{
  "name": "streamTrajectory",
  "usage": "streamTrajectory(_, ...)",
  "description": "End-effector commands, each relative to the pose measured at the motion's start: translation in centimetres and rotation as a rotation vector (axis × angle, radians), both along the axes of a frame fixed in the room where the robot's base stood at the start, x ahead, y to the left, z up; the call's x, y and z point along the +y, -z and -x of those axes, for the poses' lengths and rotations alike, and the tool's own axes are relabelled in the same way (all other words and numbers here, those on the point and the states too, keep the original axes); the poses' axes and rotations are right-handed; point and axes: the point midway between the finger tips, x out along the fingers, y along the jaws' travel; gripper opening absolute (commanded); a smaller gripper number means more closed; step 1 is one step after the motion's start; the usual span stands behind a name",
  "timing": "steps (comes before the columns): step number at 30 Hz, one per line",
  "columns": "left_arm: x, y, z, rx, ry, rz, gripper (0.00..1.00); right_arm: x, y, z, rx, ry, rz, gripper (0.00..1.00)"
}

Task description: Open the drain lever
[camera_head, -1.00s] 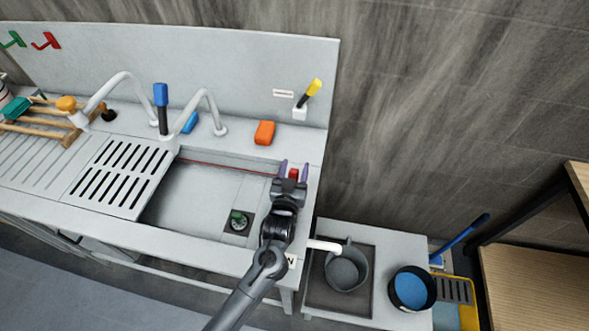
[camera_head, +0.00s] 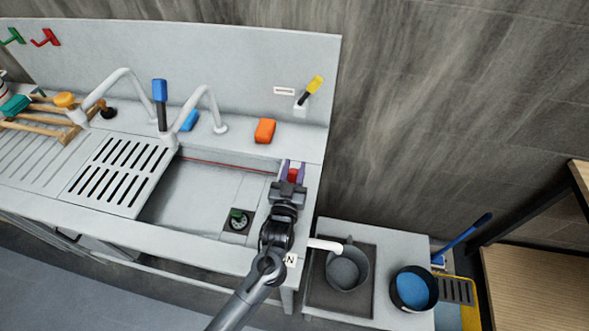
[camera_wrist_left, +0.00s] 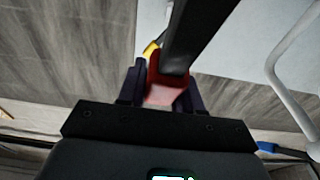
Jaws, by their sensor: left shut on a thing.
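My left gripper (camera_head: 293,166) is over the right rim of the sink basin, its two purple fingers shut on a red handle (camera_head: 293,176). In the left wrist view the red handle (camera_wrist_left: 158,92) sits between the dark fingers, and a dark bar runs up from it. I take this as the drain lever, though most of it is hidden by the gripper. The drain (camera_head: 239,219) with a green part shows in the basin floor. My right gripper is not in view.
An orange block (camera_head: 264,131) lies on the back ledge. A yellow-tipped lever (camera_head: 315,85) is on the back wall. White curved faucets (camera_head: 208,100) stand left of the gripper. A grey pot (camera_head: 345,270) stands under a white spout (camera_head: 324,244), beside a blue-filled pan (camera_head: 412,289).

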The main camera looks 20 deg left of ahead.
Motion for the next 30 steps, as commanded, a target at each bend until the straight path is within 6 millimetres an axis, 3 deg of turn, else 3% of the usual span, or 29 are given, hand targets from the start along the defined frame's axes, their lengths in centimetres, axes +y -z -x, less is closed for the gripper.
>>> streamTrajectory(2,0.0,0.0,0.0,0.001,0.0,0.0,0.0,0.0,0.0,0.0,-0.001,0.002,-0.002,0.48)
streamTrajectory(3,0.0,0.0,0.0,0.001,0.0,0.0,0.36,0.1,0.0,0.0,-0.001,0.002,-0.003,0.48)
streamTrajectory(7,0.0,0.0,0.0,0.001,0.0,0.0,0.55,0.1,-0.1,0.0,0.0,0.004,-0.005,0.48)
streamTrajectory(20,-0.2,0.2,0.8,0.003,0.001,0.0,0.55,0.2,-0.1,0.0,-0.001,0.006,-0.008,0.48)
streamTrajectory(30,-0.9,1.0,6.1,0.004,0.0,0.001,0.55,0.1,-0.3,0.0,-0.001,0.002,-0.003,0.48)
